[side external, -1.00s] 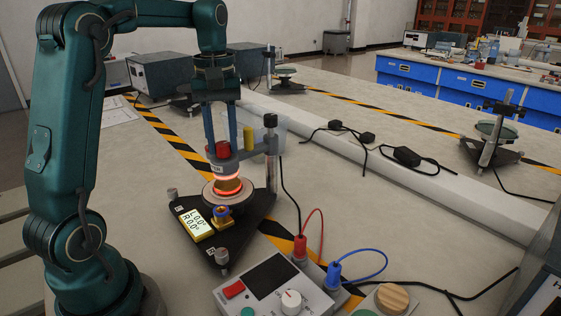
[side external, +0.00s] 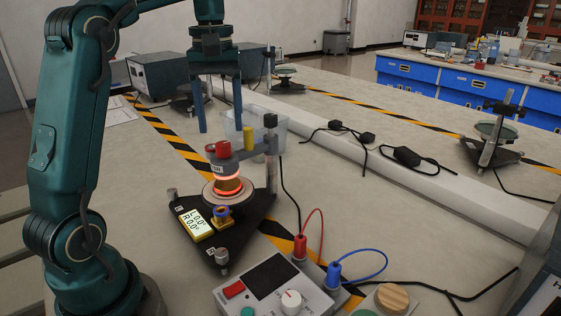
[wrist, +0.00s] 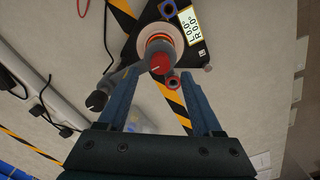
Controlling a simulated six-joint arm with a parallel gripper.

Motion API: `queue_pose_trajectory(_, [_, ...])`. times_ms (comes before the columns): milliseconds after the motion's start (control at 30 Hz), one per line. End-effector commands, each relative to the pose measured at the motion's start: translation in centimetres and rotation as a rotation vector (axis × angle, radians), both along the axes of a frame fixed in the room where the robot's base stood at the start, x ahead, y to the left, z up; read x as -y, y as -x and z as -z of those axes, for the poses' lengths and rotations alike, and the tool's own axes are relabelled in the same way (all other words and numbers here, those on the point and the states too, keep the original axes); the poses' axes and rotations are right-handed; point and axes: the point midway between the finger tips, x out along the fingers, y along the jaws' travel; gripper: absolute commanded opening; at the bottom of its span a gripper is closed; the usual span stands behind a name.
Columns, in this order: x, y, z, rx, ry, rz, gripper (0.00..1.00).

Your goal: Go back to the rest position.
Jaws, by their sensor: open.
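My gripper (side external: 219,128) is open and empty, above and behind the red knob on the black triangular stand. In the wrist view my gripper (wrist: 163,82) has its two blue fingers wide apart, with nothing between the tips touching them. The red knob (wrist: 160,63) also shows in the wrist view, ahead of the fingers.
A clear plastic bin (side external: 272,126) stands behind the stand. A control box (side external: 270,287) with red and blue cables is in front. A long pale rail (side external: 420,175) and black cables lie to the right. The air around my gripper is free.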

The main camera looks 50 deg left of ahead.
Motion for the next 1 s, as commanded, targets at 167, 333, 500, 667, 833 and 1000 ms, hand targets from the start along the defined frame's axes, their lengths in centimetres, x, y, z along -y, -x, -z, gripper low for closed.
queue_pose_trajectory(167, [0.0,0.1,-0.6,-0.001,0.001,0.000,0.67])
queue_pose_trajectory(333, [0.0,0.1,-0.7,-0.001,0.001,0.000,0.67])
queue_pose_trajectory(500, [0.2,0.0,-0.7,0.000,0.000,0.006,0.67])
queue_pose_trajectory(667, [2.3,0.5,-2.7,0.054,-0.027,0.065,0.67])
queue_pose_trajectory(833, [6.5,3.3,-4.0,0.123,-0.054,0.207,0.67])
queue_pose_trajectory(1000, [9.9,6.2,-3.2,0.211,-0.090,0.401,0.67])
